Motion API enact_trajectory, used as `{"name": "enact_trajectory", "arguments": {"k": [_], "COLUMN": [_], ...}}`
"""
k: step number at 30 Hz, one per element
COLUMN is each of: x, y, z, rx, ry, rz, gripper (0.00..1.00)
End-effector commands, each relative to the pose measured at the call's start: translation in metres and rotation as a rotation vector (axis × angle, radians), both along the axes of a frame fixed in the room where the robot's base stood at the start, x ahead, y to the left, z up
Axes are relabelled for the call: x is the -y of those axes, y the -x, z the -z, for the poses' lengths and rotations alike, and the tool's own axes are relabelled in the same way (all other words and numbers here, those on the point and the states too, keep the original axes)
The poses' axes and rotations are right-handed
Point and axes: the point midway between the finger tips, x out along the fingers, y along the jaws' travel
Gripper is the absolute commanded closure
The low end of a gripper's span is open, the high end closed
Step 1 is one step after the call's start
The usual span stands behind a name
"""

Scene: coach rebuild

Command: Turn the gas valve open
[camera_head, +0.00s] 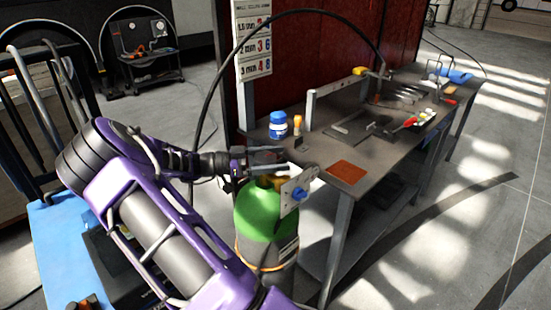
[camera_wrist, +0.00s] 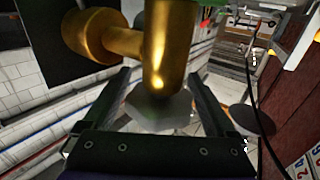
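A green-topped gas cylinder (camera_head: 262,215) stands beside the front end of the workbench. Its brass valve (camera_head: 277,184) is mostly hidden behind my gripper in the head view. In the wrist view the brass valve body (camera_wrist: 172,45) fills the upper middle, with a grey faceted knob (camera_wrist: 160,112) below it. My gripper (camera_head: 268,161) is above the cylinder top. In the wrist view my gripper (camera_wrist: 160,75) has its two fingers apart, one on each side of the knob. Whether either finger touches the knob is unclear.
A pale plate with a blue knob (camera_head: 299,193) sits right beside the valve. The workbench (camera_head: 375,160) holds a blue-lidded jar (camera_head: 278,124), an orange pad (camera_head: 347,172) and several tools. A blue cart (camera_head: 55,245) stands at left.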

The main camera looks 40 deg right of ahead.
Motion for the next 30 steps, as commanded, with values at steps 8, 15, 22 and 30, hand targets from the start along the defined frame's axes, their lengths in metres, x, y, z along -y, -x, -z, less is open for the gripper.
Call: {"name": "enact_trajectory", "arguments": {"k": [8, 15, 22, 30], "x": [-0.0003, -0.0004, -0.0001, 0.0013], "y": [-0.0001, -0.0001, -0.0012, -0.0055], "z": [0.0, -0.0001, -0.0012, -0.0021], "rx": [0.0, 0.0, 0.0, -0.002], "ry": [0.0, 0.0, -0.001, -0.004], "rz": [0.0, -0.002, -0.055, -0.236], "gripper": [0.61, 0.83, 0.83, 0.83]}}
